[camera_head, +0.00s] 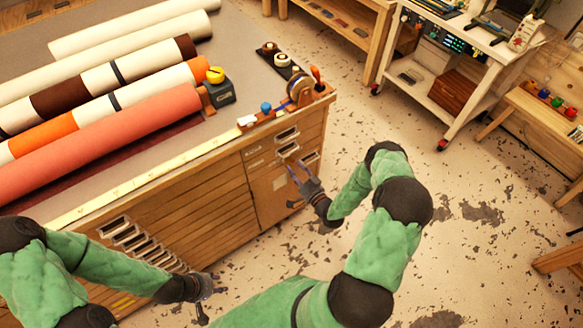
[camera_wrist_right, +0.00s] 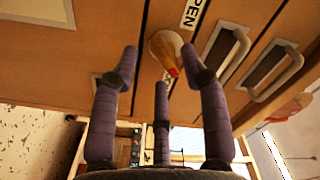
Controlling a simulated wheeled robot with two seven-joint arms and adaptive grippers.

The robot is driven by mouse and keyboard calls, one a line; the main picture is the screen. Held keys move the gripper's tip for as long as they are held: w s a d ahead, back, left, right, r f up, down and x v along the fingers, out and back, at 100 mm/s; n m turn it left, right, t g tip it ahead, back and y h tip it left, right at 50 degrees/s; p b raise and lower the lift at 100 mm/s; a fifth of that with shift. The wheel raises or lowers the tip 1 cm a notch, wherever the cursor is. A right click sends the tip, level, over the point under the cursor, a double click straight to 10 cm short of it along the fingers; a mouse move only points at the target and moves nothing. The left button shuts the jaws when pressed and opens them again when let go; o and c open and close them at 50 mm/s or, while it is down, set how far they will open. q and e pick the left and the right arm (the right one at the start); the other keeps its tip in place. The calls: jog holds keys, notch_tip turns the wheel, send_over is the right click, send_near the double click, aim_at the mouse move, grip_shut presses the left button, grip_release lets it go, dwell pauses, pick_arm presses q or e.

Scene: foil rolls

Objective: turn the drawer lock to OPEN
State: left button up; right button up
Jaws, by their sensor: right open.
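The drawer lock (camera_wrist_right: 160,43) is a round pale disc with an orange, red-tipped knob (camera_wrist_right: 171,66) on the wooden cabinet front in the right wrist view. No contact with the knob is clear. In the head view my right gripper (camera_head: 298,172) is at the cabinet's right front. My left gripper (camera_head: 207,288) hangs low in front of the cabinet; its fingers are too small to read.
The wooden cabinet (camera_head: 200,190) has drawer handles (camera_head: 287,134) near the lock. Fabric rolls (camera_head: 110,125) lie on top, with a tape dispenser (camera_head: 300,90) at the corner. A white cart (camera_head: 440,75) stands behind right. The speckled floor at right is mostly free.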

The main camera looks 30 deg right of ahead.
aim_at(289, 162)
jog(key=shift+w+a, duration=0.1)
jog(key=shift+w, duration=1.15)
grip_shut()
jog(key=shift+b, duration=0.3)
jog(key=shift+d+r+n+b, duration=0.15)
jog(key=shift+n+b, duration=0.85)
jog(key=shift+n, duration=1.95)
jog(key=shift+d+n+b, duration=0.1)
jog(key=shift+n+b, duration=0.9)
jog(key=shift+n, duration=2)
jog(key=shift+d+r+n+b, duration=0.15)
jog(key=shift+n+b, duration=0.85)
jog(key=shift+n, duration=1.95)
